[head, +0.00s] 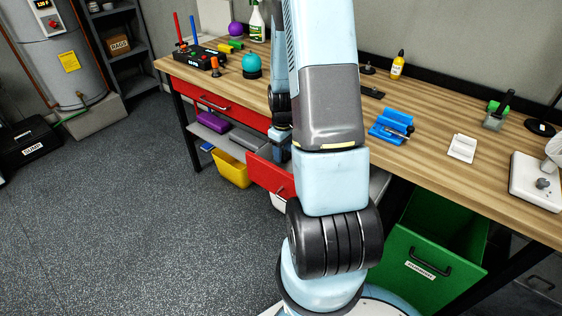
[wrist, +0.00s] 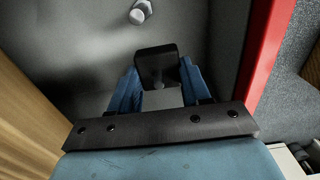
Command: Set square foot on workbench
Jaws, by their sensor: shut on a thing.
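The square foot (wrist: 155,59) is a dark, square-faced piece in the wrist view. My gripper (wrist: 160,74) is shut on it, with one blue finger on each side. Both are in or just over the open red drawer (head: 268,172), whose grey inside fills much of the wrist view. The workbench (head: 437,122) has a wooden top, and its edge runs along the left of the wrist view. In the head view my arm hides the foot and most of the gripper.
A white cylindrical piece (wrist: 140,12) lies in the drawer. On the bench stand a blue vise (head: 390,126), a yellow bottle (head: 397,66), a white pad (head: 462,148) and a teal ball (head: 251,63). Bare wood shows between the vise and pad.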

